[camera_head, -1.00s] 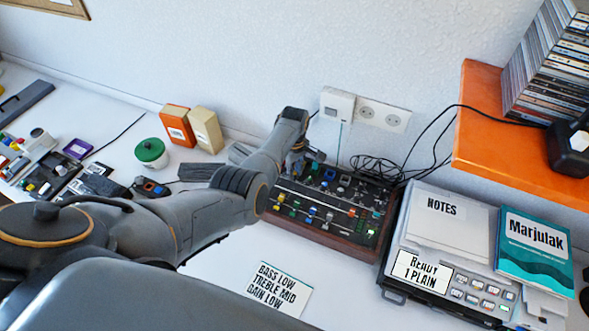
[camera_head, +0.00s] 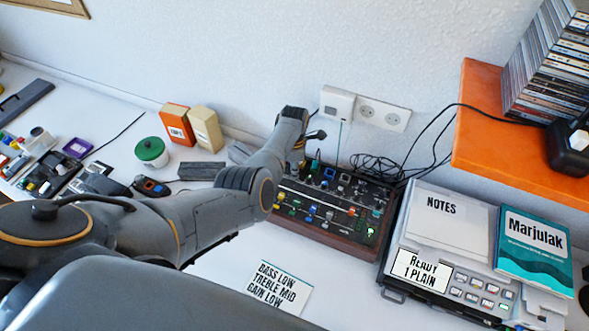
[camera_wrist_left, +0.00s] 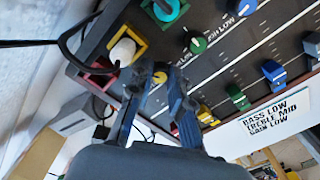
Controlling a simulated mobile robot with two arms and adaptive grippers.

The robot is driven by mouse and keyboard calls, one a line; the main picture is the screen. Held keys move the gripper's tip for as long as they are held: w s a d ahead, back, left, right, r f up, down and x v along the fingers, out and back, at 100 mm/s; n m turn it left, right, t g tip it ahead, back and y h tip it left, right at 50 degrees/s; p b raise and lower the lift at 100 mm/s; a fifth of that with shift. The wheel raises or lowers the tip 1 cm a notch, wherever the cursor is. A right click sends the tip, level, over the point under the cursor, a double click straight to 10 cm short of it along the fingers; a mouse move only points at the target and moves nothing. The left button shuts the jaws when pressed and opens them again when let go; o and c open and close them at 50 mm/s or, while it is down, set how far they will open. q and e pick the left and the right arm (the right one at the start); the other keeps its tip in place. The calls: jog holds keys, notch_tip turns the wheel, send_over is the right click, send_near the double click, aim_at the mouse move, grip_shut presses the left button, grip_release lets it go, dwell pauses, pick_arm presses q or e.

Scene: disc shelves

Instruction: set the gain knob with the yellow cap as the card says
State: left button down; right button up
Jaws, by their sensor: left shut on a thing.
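The knob with the yellow cap (camera_wrist_left: 160,77) shows between the fingertips in the left wrist view. My left gripper (camera_wrist_left: 163,84) is shut on it, and the fingers cover its sides and any pointer mark. In the head view my left arm reaches over the back left of the dark mixer (camera_head: 318,236), and the wrist hides the knob there. The white card (camera_head: 278,288) lies flat in front of the mixer and reads "BASS LOW, TREBLE MID, GAIN LOW". My right gripper is not in view.
A green-capped knob (camera_wrist_left: 197,45) and a white plug (camera_wrist_left: 122,52) in a yellow-framed socket flank the gripped knob. Several coloured slider caps line the mixer. A grey device (camera_head: 448,235) with notes stands to the right. An orange shelf (camera_head: 480,140) overhangs the back right.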

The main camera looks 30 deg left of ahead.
pick_arm(q)
jog(key=n, duration=0.4)
jog(key=shift+n, duration=0.3)
jog(key=n+b, duration=0.1)
jog(key=n, duration=0.3)
jog(key=shift+n, duration=0.3)
jog(key=n+b, duration=0.2)
jog(key=n, duration=0.1)
jog(key=shift+f, duration=0.1)
jog(key=shift+n+b, duration=0.5)
jog(key=shift+n, duration=0.4)
